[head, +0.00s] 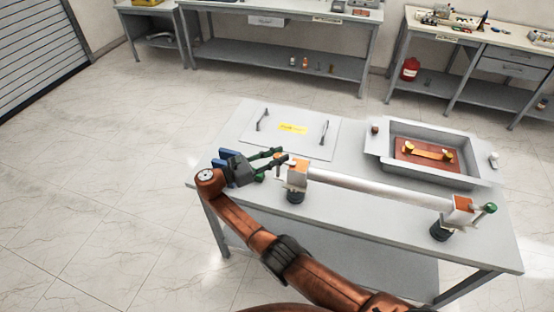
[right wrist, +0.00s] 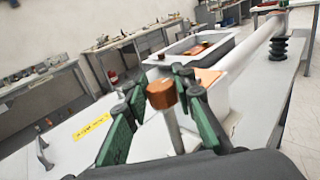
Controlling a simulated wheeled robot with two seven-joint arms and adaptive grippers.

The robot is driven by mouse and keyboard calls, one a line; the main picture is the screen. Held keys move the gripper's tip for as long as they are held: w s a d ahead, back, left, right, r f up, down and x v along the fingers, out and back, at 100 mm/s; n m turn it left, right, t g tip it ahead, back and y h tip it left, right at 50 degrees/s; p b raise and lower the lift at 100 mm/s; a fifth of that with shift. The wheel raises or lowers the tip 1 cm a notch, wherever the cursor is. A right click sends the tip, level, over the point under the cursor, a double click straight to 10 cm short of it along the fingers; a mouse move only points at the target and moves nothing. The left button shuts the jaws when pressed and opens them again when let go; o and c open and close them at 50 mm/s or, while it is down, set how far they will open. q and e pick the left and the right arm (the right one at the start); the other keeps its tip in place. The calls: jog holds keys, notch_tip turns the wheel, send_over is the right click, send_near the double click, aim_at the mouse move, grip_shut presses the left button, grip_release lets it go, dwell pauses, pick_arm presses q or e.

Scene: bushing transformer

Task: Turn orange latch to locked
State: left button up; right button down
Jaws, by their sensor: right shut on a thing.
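My right gripper (head: 276,159), with green fingers, is at the left end of a long white tube (head: 375,188) on the grey table. It is shut on the orange latch (right wrist: 162,94), a rounded orange knob on a pale stem, which shows between the fingers in the right wrist view. The latch sticks out from a white end block with an orange top (head: 298,172). A similar end block (head: 460,208) with a green-tipped knob is at the tube's right end. The fingers partly hide the latch in the head view. My left gripper is not in view.
A flat panel (head: 292,145) with two handles and a yellow label lies behind the gripper. A grey open tray (head: 430,129) holds a copper-coloured plate (head: 437,158) at the back right. Workbenches stand along the wall. The floor left of the table is clear.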

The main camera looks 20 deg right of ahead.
dwell(0.5)
jog(key=c, duration=1.6)
grip_release()
jog(key=v, duration=0.7)
jog(key=shift+a, duration=0.3)
jog(key=shift+w, duration=0.1)
